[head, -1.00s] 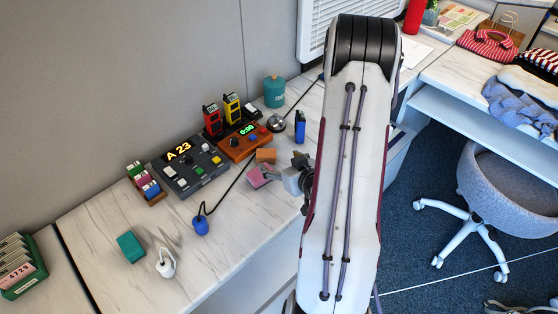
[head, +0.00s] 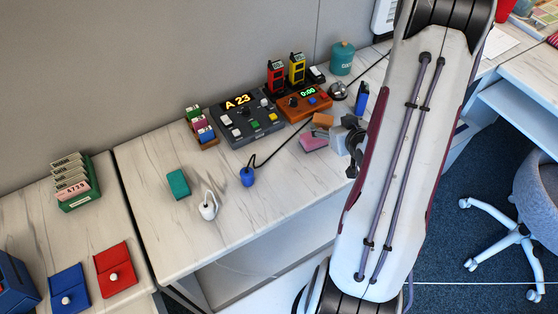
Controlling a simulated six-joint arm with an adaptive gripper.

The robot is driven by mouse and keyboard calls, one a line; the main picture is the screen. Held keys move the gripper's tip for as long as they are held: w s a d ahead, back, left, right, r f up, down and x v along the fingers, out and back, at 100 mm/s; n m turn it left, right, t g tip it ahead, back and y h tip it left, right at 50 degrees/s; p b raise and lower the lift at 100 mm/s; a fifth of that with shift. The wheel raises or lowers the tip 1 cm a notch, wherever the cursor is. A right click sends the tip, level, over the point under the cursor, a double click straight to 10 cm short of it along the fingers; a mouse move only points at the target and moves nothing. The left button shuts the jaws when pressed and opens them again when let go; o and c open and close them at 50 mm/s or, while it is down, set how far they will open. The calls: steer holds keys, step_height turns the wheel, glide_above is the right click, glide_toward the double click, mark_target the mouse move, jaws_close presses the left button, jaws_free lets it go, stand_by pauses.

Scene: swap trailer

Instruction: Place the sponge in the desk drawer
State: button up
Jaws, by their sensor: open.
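No block is clearly marked as the sponge. A pink block with a greyish side (head: 313,142) lies on the marble-look desk (head: 150,225), just left of my gripper. An orange-brown block (head: 322,121) lies just behind it. A teal block (head: 178,184) lies farther left on the desk. My gripper (head: 340,140) is low over the desk, open, beside the pink block and partly hidden by my arm. I cannot tell whether it touches that block. A pale front (head: 275,235) shows under the desk edge; I cannot make out whether the drawer is open.
A control box (head: 247,122), an orange timer box (head: 304,104), a bell (head: 338,90) and a teal canister (head: 342,60) stand at the back. A blue bulb-shaped item (head: 248,177) and a white one (head: 208,207) lie in front. The desk's front left is clear.

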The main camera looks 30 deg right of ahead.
steer(key=s+a+r+n+g, duration=0.1)
steer(key=s+a+r+g, duration=0.15)
steer(key=a+r, duration=1.2)
steer(key=s+a+r+g+y, duration=0.1)
steer(key=s+a+r, duration=0.3)
steer(key=s+a, duration=0.3)
steer(key=s+a+r+n+g+y, duration=0.1)
steer(key=s+a+r+y, duration=0.1)
steer(key=s+a+r, duration=0.3)
steer(key=s+a, duration=0.3)
steer(key=s, duration=0.1)
steer(key=shift+s+a+n+g+y, duration=0.15)
steer(key=shift+n+g+y, duration=0.15)
steer(key=shift+g, duration=0.05)
steer(key=shift+r, duration=0.1)
steer(key=c, duration=0.5)
steer(key=shift+o, duration=0.2)
